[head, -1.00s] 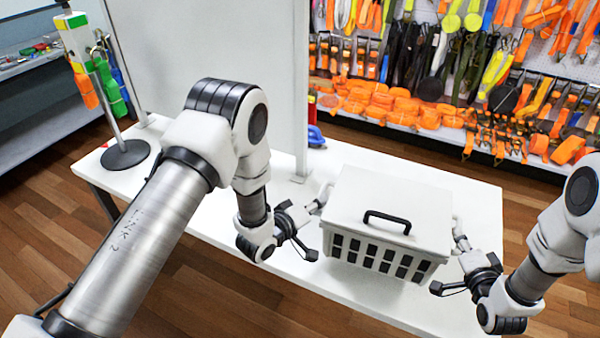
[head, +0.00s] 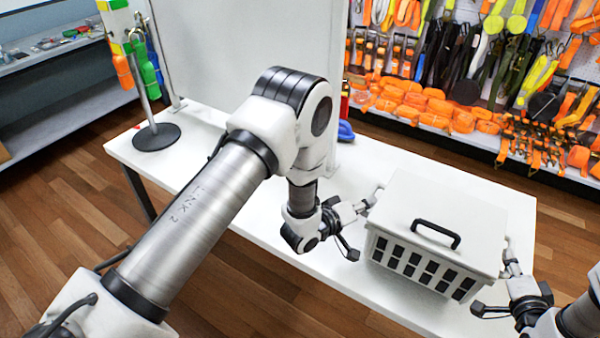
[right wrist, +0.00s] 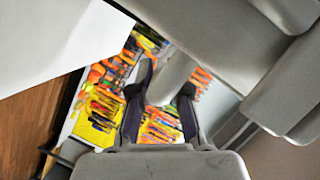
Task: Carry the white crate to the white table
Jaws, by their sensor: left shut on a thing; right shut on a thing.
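The white crate (head: 450,205) has a lid with a black handle on top and dark slots in its front side. It is over the right part of the white table (head: 345,270) in the head view. I cannot tell whether its base touches the top. My left gripper (head: 366,207) is shut on the grip at the crate's left side. My right gripper (head: 511,268) is shut on the grip at its right side. In the right wrist view, the dark fingers (right wrist: 163,105) close around a pale grip beside the crate's grey-looking wall (right wrist: 220,45).
A stand with a round black base (head: 157,137) and hanging coloured straps is on the table's left end. A white upright panel (head: 245,65) rises behind, with a blue object (head: 345,131) by its edge. A strap wall (head: 480,70) is at the back right. Wooden floor lies in front.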

